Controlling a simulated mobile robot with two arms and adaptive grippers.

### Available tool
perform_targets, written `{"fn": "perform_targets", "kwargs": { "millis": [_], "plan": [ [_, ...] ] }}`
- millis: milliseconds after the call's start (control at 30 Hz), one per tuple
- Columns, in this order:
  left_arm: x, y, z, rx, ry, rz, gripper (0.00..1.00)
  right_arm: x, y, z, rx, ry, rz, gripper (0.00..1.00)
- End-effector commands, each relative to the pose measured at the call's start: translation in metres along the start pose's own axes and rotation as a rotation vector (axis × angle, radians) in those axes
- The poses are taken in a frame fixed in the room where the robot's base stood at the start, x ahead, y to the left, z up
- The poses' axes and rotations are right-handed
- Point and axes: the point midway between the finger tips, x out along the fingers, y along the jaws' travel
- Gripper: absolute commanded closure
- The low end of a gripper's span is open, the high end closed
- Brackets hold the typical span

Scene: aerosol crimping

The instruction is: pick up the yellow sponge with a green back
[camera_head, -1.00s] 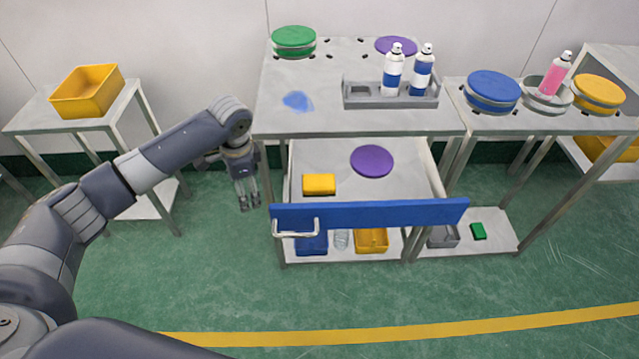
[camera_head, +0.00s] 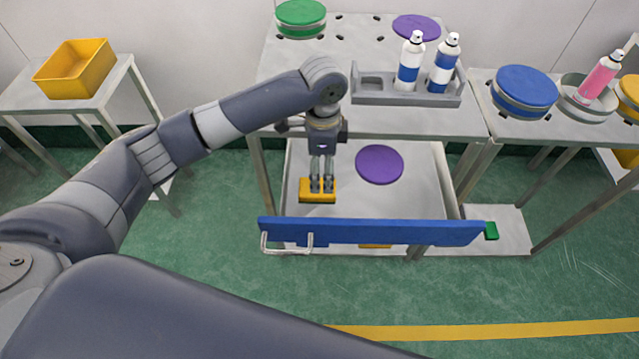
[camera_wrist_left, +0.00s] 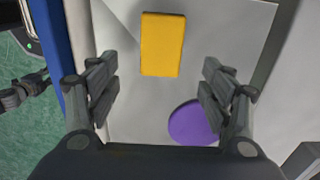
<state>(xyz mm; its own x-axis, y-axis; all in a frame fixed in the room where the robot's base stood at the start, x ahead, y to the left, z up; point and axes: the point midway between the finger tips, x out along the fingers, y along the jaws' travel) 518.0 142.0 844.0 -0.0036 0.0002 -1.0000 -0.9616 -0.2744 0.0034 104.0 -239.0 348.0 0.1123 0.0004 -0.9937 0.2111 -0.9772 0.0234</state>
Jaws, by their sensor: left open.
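The yellow sponge (camera_head: 318,196) lies in the open drawer (camera_head: 420,188), toward its left side. It also shows in the left wrist view (camera_wrist_left: 162,44), yellow face up, and no green shows there. My left gripper (camera_head: 321,188) points down over the sponge in the head view and hides part of it. In the left wrist view the two fingers (camera_wrist_left: 160,85) are wide apart and empty, with the sponge beyond the fingertips and between their lines.
A purple disc (camera_head: 379,165) lies in the drawer right of the sponge. The drawer's blue front (camera_head: 370,232) stands up on the near side. The tabletop behind holds a grey holder (camera_head: 375,90) with two spray cans (camera_head: 410,62).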

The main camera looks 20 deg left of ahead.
Motion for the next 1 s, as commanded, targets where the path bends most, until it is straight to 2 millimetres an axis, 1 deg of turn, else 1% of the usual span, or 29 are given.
{"fn": "perform_targets", "kwargs": {
  "millis": [33,100,200,267,367,467,600,700,867,900,1000],
  "plan": [
    [0.008,0.0,0.001,-0.003,-0.001,0.001,0.27,-0.001,-0.001,0.008,0.0,-0.011,-0.002,0.7],
    [0.016,-0.001,0.001,-0.002,-0.001,0.0,0.27,-0.001,-0.003,0.018,0.0,-0.026,-0.004,0.7],
    [0.023,-0.001,0.001,-0.002,0.0,0.0,0.27,-0.002,-0.006,0.031,-0.001,-0.046,-0.007,0.7],
    [0.027,-0.001,0.002,-0.002,-0.001,0.0,0.27,-0.003,-0.006,0.035,-0.002,-0.052,-0.008,0.7],
    [0.038,-0.002,0.006,-0.003,-0.002,0.0,0.27,-0.005,-0.006,0.033,-0.003,-0.049,-0.008,0.7],
    [0.054,-0.003,0.012,-0.004,-0.002,0.0,0.27,-0.007,-0.005,0.023,-0.003,-0.035,-0.006,0.7],
    [0.071,-0.003,0.011,-0.001,-0.001,-0.001,0.27,-0.006,-0.004,0.008,-0.003,-0.011,-0.006,0.7],
    [0.076,-0.003,0.011,-0.001,0.001,-0.003,0.27,-0.006,-0.007,0.004,-0.001,-0.004,-0.009,0.7],
    [0.076,-0.003,0.011,-0.001,0.001,-0.003,0.27,-0.006,-0.01,0.005,0.0,-0.007,-0.012,0.7],
    [0.076,-0.003,0.011,-0.001,0.001,-0.003,0.29,-0.006,-0.01,0.006,0.0,-0.009,-0.012,0.7],
    [0.076,-0.003,0.011,-0.001,0.0,-0.003,0.5,-0.006,-0.011,0.01,0.0,-0.015,-0.013,0.7]
  ]
}}
